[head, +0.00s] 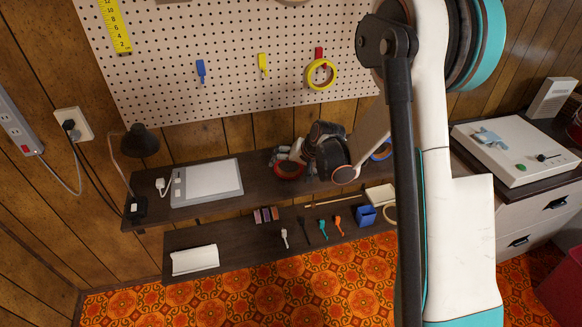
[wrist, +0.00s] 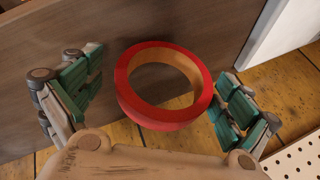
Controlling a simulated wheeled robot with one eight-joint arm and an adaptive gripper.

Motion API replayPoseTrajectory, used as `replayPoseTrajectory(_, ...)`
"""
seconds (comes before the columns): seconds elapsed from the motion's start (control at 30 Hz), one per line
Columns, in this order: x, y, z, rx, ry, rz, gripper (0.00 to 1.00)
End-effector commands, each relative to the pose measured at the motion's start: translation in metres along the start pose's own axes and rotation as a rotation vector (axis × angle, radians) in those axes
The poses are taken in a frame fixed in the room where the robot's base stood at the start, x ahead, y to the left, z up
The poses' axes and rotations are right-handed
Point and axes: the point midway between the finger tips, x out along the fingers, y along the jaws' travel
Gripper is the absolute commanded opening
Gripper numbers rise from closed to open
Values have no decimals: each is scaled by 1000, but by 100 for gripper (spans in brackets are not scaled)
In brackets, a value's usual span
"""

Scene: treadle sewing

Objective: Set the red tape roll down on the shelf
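The red tape roll (wrist: 163,118) lies flat at the edge of the dark wooden shelf (wrist: 70,30) in the wrist view, with its hole facing up. In the head view the roll (head: 290,177) is at the upper shelf (head: 255,190), right of the grey tablet. My gripper (wrist: 160,98) has its two green-padded fingers spread on either side of the roll. A small gap shows at the left finger; the right finger is very close to the roll. In the head view my gripper (head: 287,157) is just above the roll and partly hides it.
A grey tablet (head: 208,183) and a black lamp (head: 140,142) are to the left on the shelf. A blue tape roll (head: 381,152) is to the right, partly behind my arm. The pegboard (head: 225,45) rises behind. A lower shelf (head: 240,247) holds small tools.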

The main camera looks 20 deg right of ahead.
Motion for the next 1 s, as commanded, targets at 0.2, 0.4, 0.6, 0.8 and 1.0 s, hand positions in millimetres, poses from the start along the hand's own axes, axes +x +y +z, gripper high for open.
replayPoseTrajectory(0.2, 0, 0, 0, 0, 0, 0, 100)
replayPoseTrajectory(0.4, -3, 0, 0, 0, 0, 0, 100)
replayPoseTrajectory(0.6, -25, 0, 0, 2, 1, 0, 100)
replayPoseTrajectory(0.8, -59, 0, 0, 1, 1, 1, 100)
replayPoseTrajectory(1.0, -91, 1, 0, 1, 0, 1, 100)
